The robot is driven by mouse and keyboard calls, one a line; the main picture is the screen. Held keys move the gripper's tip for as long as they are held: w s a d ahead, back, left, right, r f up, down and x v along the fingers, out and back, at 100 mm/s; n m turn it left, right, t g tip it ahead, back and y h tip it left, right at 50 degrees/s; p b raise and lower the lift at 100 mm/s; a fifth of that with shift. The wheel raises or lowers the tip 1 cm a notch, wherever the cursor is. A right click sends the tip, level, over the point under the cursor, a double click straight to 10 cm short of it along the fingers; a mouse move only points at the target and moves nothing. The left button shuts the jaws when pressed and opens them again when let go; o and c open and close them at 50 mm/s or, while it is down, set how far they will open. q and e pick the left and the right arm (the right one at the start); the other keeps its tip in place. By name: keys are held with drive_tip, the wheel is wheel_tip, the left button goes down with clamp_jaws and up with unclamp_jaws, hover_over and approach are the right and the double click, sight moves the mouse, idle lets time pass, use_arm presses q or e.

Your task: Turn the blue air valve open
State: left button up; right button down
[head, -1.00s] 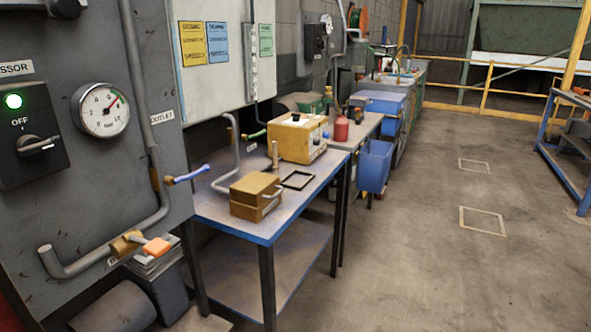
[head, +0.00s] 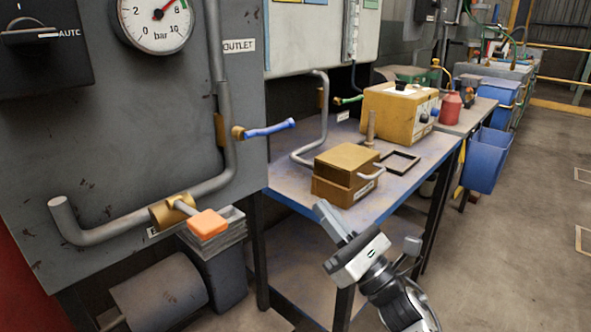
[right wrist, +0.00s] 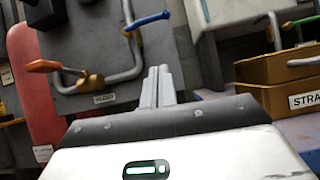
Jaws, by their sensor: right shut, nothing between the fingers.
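The blue air valve handle (head: 268,130) sits on the brass fitting of the grey outlet pipe, at the right edge of the grey panel. It points right, across the upright pipe, with a slight upward tilt. In the right wrist view the blue handle (right wrist: 148,20) shows ahead, above the fingers. My right gripper (head: 324,210) is in front of the blue table, below and to the right of the handle and apart from it. Its fingers are shut and empty, as the right wrist view (right wrist: 158,75) also shows. My left gripper is not in view.
An orange-handled valve (head: 208,223) sticks out low on the panel. A brown box (head: 347,160) with a metal handle, a black frame and a yellow unit (head: 398,110) stand on the blue table (head: 290,180). A green handle (head: 348,100) is behind. Open floor lies right.

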sight(271, 130)
use_arm(q)
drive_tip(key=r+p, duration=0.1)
drive_tip(key=p, duration=0.2)
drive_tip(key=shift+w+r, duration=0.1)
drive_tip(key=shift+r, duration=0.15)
use_arm(e)
drive_tip(key=s+d+r+x, duration=0.1)
drive_tip(key=r+x, duration=0.1)
drive_tip(key=x, duration=1)
drive_tip(key=shift+a+r, duration=0.2)
drive_tip(key=shift+r, duration=0.3)
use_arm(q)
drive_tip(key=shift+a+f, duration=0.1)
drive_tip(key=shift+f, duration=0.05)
use_arm(e)
drive_tip(key=shift+d+n, duration=0.1)
drive_tip(key=shift+n, duration=0.2)
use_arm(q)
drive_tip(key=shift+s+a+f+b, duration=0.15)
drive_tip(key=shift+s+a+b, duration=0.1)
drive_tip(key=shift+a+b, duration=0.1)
use_arm(e)
drive_tip(key=shift+w+r+n+g+y, duration=0.15)
drive_tip(key=shift+n+g+y, duration=0.3)
drive_tip(key=shift+n, duration=0.25)
